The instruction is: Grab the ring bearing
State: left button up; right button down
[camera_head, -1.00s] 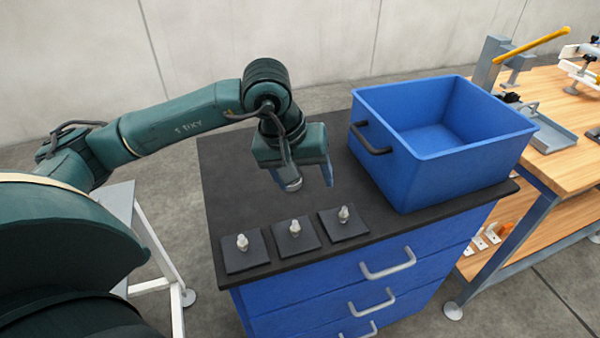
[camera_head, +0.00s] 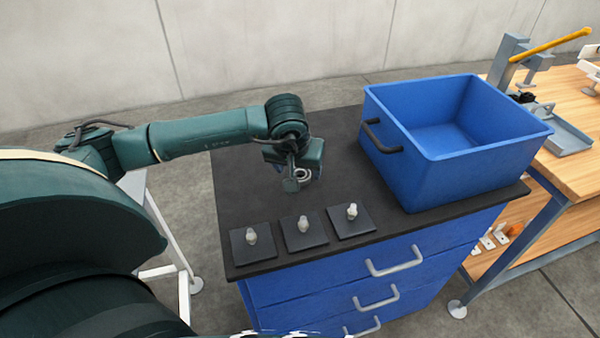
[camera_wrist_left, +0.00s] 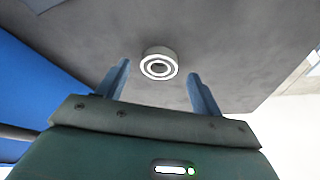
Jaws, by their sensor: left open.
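The ring bearing (camera_wrist_left: 159,65) is a light metal ring with a dark centre, on the dark cabinet top (camera_head: 245,185). In the left wrist view it shows just beyond and between the fingertips of my left gripper (camera_wrist_left: 159,77). The gripper is open, with clear room on both sides of the bearing and nothing held. In the head view the left gripper (camera_head: 303,183) is low over the cabinet top, and the bearing (camera_head: 303,174) shows partly behind its fingers. My right gripper is not in view.
Three dark square plates (camera_head: 250,258) with small metal fittings line the cabinet's front edge. A blue bin (camera_head: 480,157) stands to the right of the gripper. A wooden bench (camera_head: 570,170) with tools stands farther right. The cabinet top left of the gripper is clear.

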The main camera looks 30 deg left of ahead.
pick_arm(q)
jog(key=shift+x, duration=1.2)
jog(key=shift+r, duration=0.1)
jog(key=c, duration=1.1)
jog(key=shift+c, duration=0.2)
